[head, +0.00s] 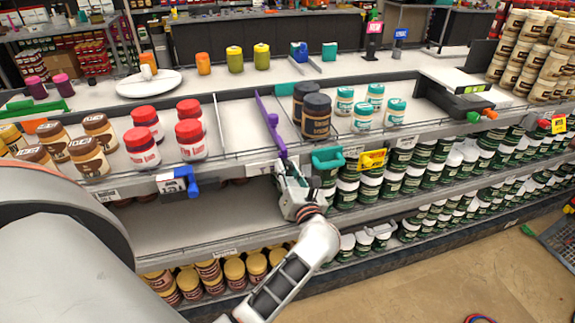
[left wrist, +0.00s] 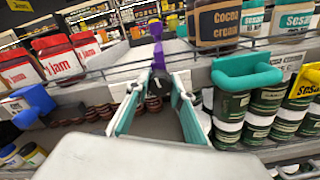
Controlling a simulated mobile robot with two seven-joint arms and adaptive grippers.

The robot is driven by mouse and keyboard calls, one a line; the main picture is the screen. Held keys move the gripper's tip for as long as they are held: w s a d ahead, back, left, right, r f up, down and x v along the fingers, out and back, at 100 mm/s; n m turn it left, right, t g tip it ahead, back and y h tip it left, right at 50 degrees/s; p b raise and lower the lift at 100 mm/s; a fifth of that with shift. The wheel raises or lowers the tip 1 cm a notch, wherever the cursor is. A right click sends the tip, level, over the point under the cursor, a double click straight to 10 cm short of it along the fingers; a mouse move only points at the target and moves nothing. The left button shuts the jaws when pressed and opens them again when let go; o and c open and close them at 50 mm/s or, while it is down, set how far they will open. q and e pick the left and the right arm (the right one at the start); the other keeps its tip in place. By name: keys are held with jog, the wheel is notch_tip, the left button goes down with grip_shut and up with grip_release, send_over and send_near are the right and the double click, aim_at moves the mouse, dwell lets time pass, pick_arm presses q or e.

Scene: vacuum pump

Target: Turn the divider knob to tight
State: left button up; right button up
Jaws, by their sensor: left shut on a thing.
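A purple divider (head: 268,115) stands on the upper shelf between the red jam jars and the dark cocoa jars. Its front end reaches the shelf's front edge. In the left wrist view the purple divider (left wrist: 157,50) runs down to a dark knob (left wrist: 158,82) at its front. My left gripper (head: 282,172) is at that front end, from below and in front. In the left wrist view its two teal-lined fingers (left wrist: 157,84) close on the knob. The knob is mostly hidden by the gripper in the head view. I cannot read any tight marking. My right gripper is not in view.
A teal holder (head: 327,158) hangs on the shelf front close to the right of the gripper. A blue knob (head: 191,180) juts out to the left. Dark cocoa jars (head: 316,117) and red jam jars (head: 191,140) stand near the divider. The shelf below is partly empty.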

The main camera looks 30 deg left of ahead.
aim_at(288, 165)
pick_arm(q)
jog(key=shift+m, duration=0.7)
jog(key=o, duration=1.1)
jog(key=shift+o, duration=0.2)
jog(key=shift+r, duration=5)
